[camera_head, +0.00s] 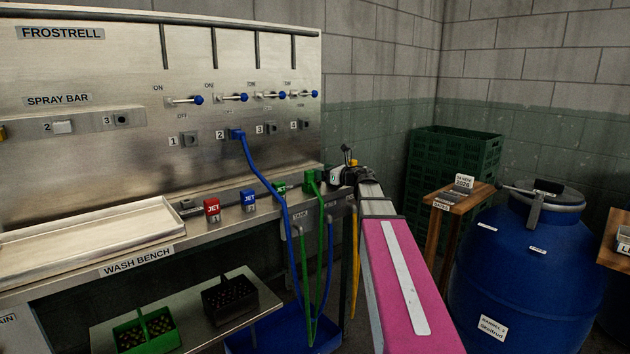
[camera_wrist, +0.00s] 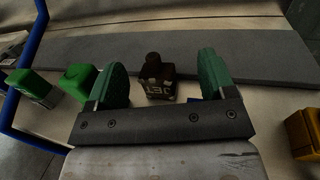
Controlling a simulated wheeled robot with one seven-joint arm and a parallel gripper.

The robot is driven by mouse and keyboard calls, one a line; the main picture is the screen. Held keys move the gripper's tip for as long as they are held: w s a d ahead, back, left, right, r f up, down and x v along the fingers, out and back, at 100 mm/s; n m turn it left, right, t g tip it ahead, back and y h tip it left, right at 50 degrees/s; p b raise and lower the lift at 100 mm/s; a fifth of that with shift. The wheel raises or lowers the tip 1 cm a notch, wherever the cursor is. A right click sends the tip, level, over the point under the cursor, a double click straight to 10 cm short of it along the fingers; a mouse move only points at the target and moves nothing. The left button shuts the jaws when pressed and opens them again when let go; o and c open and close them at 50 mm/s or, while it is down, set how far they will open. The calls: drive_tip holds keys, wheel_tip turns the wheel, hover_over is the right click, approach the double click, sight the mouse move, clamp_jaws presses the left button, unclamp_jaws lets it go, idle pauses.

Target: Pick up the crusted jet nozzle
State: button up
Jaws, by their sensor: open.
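The crusted jet nozzle is a dark brown block with a round knob on top and the word JET on its front. In the wrist view the nozzle (camera_wrist: 157,88) stands upright on the bench, between and beyond the two green finger pads of my gripper (camera_wrist: 162,66). The gripper is open, with a visible gap on both sides of the nozzle. In the head view my gripper (camera_head: 348,168) is at the right end of the wash bench (camera_head: 150,258). There I cannot clearly make out the nozzle among the dark gripper parts.
Two green blocks (camera_wrist: 77,78) and a blue hose (camera_wrist: 28,40) lie left of my gripper in the wrist view; a yellow block (camera_wrist: 304,132) is at right. Red (camera_head: 212,209) and blue (camera_head: 249,200) JET blocks stand along the bench. A blue barrel (camera_head: 515,270) stands right of my arm.

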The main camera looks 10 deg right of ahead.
drive_tip(key=x, duration=0.5)
drive_tip(key=shift+s+a, duration=0.25)
drive_tip(key=shift+a, duration=0.05)
drive_tip(key=c, duration=1.1)
drive_tip(key=shift+o, duration=0.2)
